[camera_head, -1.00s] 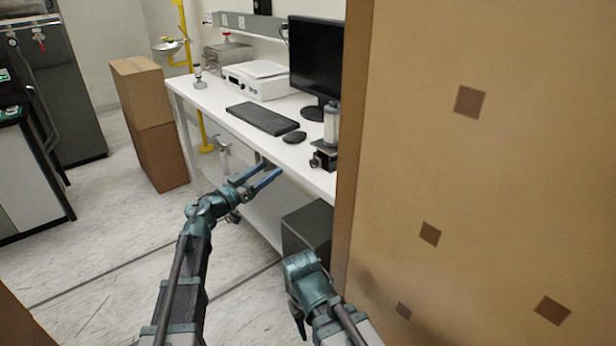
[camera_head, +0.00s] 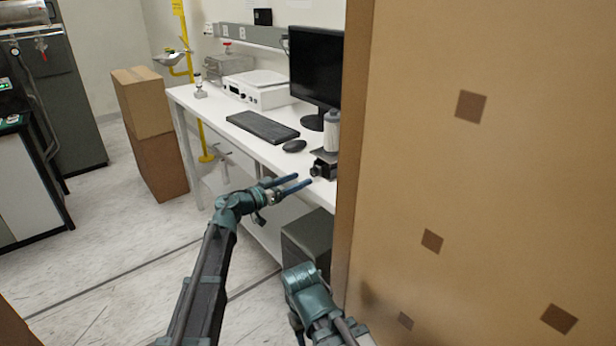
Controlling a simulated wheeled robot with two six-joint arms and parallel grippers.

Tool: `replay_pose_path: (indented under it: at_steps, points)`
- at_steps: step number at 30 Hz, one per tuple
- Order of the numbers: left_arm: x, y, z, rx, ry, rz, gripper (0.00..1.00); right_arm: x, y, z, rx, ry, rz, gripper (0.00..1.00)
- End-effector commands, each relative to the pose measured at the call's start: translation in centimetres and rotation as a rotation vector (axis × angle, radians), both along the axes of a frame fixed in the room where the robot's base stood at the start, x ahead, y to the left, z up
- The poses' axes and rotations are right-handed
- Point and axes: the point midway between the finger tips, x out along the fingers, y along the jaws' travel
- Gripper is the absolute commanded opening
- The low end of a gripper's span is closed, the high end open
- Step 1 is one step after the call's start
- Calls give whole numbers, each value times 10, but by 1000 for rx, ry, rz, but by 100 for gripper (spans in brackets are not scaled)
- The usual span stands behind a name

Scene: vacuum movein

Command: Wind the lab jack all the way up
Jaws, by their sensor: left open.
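The lab jack (camera_head: 326,161) is a small black device at the right front of the white bench, beside the cardboard edge. It looks low, with its knob (camera_head: 315,172) facing left and front. A pale cylindrical container (camera_head: 332,132) stands on it. My left gripper (camera_head: 304,180) is open and empty. Its blue fingers point right, just in front of and slightly below the knob in the picture; whether they touch it, I cannot tell. My right arm shows at the bottom, but its gripper fingers do not show.
A large cardboard surface (camera_head: 490,200) fills the right side, close to the jack. The bench (camera_head: 255,148) also holds a keyboard (camera_head: 262,126), mouse (camera_head: 294,146) and monitor (camera_head: 316,66). A dark box (camera_head: 306,246) sits below the bench. Open floor lies to the left.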

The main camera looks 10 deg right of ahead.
Motion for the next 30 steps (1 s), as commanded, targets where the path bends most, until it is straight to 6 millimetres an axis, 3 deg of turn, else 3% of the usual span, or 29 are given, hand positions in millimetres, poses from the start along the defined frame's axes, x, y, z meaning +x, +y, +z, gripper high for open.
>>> replay_pose_path:
  at_steps: [3, 9, 21, 30]
  points:
    - [13, -17, 0, 0, 0, -1, 67, 0, 0, 0, 0, 0, 0, 50]
    - [22, -33, 0, 0, 0, 0, 67, 0, 0, 0, 0, 0, 0, 50]
    - [24, -37, 0, 0, 0, 1, 67, 0, 0, 0, 0, 0, 0, 50]
    - [24, -37, 0, 0, 0, 1, 15, 0, 0, 0, 0, 0, 0, 50]
